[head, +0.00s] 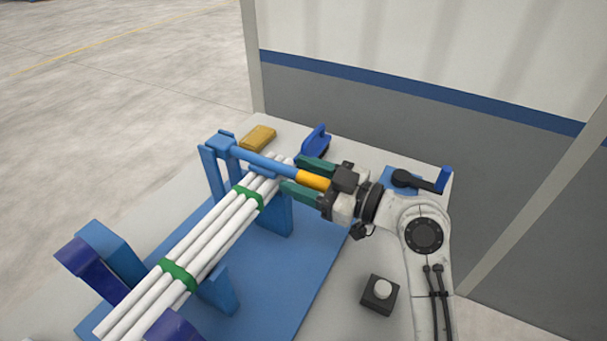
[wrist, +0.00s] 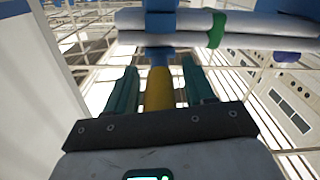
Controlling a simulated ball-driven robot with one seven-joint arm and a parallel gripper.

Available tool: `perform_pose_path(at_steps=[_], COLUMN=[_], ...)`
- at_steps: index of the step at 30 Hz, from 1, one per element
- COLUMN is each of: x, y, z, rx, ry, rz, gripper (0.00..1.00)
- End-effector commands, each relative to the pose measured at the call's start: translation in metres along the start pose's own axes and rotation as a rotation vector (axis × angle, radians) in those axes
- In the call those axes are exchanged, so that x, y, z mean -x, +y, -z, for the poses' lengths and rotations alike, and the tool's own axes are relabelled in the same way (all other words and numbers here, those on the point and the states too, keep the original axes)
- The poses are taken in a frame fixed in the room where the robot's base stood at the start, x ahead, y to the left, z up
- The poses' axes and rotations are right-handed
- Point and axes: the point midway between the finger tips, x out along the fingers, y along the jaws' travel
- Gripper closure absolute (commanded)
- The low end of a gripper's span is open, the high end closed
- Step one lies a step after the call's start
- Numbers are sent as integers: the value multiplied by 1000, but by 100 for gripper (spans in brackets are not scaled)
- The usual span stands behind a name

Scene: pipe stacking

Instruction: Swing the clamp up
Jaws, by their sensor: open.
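The clamp is a blue bar (head: 262,160) with a yellow handle end (head: 313,180). It hinges on a blue post at its left and lies across the bundle of white pipes (head: 208,232). My gripper (head: 299,177) has green fingers, one on each side of the yellow handle, which also shows between them in the wrist view (wrist: 159,88). The fingers are open, with gaps beside the handle in the wrist view. The pipes, bound with green bands (head: 180,274), rest in blue supports.
A yellow block (head: 258,138) and a blue tool (head: 316,141) lie behind the clamp. A crank-like blue and black part (head: 420,181) is at the right. A button box (head: 380,292) stands at front right. A grey wall (head: 400,125) rises behind the table.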

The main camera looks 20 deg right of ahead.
Motion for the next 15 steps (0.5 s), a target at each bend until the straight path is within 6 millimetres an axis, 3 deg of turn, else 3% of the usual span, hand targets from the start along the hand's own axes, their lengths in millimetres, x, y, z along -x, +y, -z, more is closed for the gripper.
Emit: perform_pose_path(at_steps=[5, 15], x=[0, 0], y=[0, 0], z=[0, 0], rx=[0, 0], ry=[0, 0], rz=[0, 0], gripper=[46, 79])
